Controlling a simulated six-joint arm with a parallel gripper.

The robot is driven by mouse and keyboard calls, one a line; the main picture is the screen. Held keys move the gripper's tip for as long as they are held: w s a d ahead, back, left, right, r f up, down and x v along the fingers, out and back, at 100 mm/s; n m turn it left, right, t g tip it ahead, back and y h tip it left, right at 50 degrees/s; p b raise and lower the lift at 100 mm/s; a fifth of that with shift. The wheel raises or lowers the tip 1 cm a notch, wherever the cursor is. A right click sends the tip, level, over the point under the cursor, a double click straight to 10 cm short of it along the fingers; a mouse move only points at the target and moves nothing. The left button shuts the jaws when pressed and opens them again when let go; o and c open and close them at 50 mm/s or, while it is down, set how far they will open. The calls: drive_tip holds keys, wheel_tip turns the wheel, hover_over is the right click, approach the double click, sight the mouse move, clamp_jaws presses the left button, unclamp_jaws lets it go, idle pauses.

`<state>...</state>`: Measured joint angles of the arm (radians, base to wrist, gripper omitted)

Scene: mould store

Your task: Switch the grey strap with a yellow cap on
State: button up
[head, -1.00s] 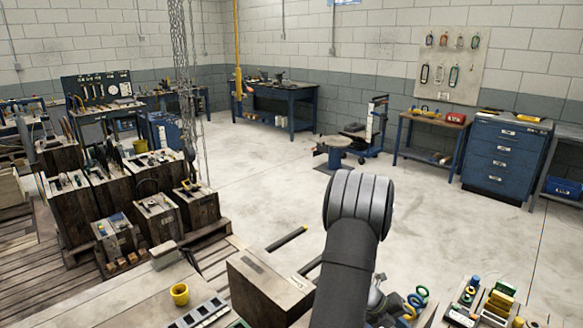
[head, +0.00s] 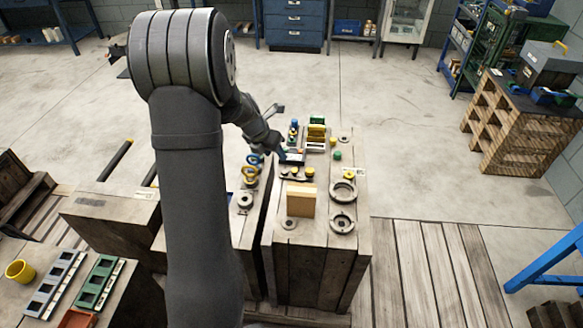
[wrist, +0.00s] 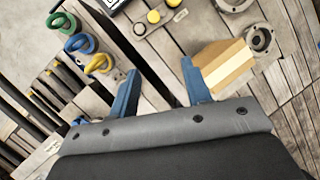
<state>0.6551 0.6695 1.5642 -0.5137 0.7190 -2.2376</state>
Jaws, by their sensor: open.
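A grey strap (head: 297,174) with yellow round caps lies on top of the wooden block stand; it also shows at the top of the wrist view (wrist: 164,16). I cannot tell from these frames whether it is on or off. My gripper (wrist: 160,88) has two blue fingers set wide apart with nothing between them. In the wrist view the strap lies beyond the fingertips, apart from them. In the head view my gripper (head: 281,154) hangs over the stand's left side, close to the strap, and its fingertips are hard to make out.
Coloured rings (wrist: 80,44) stand to the left. A dark gap (head: 269,225) separates two wooden stands.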

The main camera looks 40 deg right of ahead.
wheel_tip(320, 180, up, 2)
drive_tip(key=d+m, duration=0.2)
approach(294, 170)
drive_tip(key=shift+t, duration=0.4)
drive_tip(key=x, duration=0.8)
drive_tip(key=shift+s, duration=0.35)
drive_tip(key=shift+c, duration=0.4)
clamp_jaws()
